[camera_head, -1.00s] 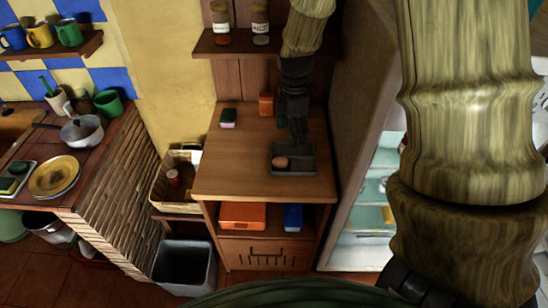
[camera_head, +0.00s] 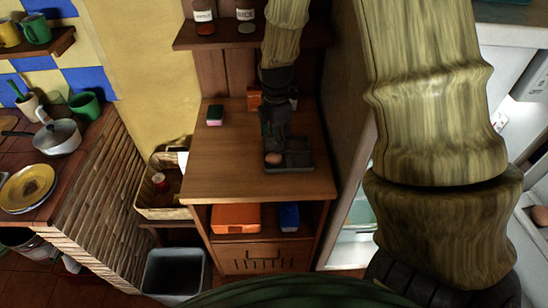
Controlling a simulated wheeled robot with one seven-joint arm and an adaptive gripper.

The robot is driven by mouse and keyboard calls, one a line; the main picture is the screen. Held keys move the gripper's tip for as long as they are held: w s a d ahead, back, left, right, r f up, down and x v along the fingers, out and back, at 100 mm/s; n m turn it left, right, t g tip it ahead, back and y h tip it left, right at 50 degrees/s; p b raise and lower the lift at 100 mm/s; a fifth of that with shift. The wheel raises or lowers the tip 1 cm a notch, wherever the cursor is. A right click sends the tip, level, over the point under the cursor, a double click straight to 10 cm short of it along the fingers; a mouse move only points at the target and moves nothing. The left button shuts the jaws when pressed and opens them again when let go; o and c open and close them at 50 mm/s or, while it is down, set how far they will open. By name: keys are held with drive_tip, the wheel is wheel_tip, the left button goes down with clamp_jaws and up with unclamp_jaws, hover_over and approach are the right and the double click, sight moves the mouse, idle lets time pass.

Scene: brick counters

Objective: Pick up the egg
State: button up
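A brown egg (camera_head: 273,158) lies in a dark grey tray (camera_head: 298,167) on the wooden cabinet top. My gripper (camera_head: 276,148) points down over the tray, just behind and above the egg in the picture. The fingers are dark and small here, so I cannot tell how far apart they are or whether they touch the egg. Another brown egg (camera_head: 540,216) shows at the far right edge, in a white compartment.
A shelf with jars (camera_head: 203,20) hangs behind my arm.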

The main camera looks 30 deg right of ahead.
sight(274, 155)
drive_tip(key=shift+f, duration=1.15)
drive_tip(key=shift+a+f+p, duration=0.25)
drive_tip(key=shift+f+p, duration=0.75)
drive_tip(key=shift+f, duration=0.25)
drive_tip(key=shift+f+p, duration=0.4)
drive_tip(key=shift+f, duration=1)
drive_tip(key=shift+c, duration=0.4)
drive_tip(key=shift+s, duration=0.15)
drive_tip(key=c, duration=0.6)
drive_tip(key=shift+c, duration=0.2)
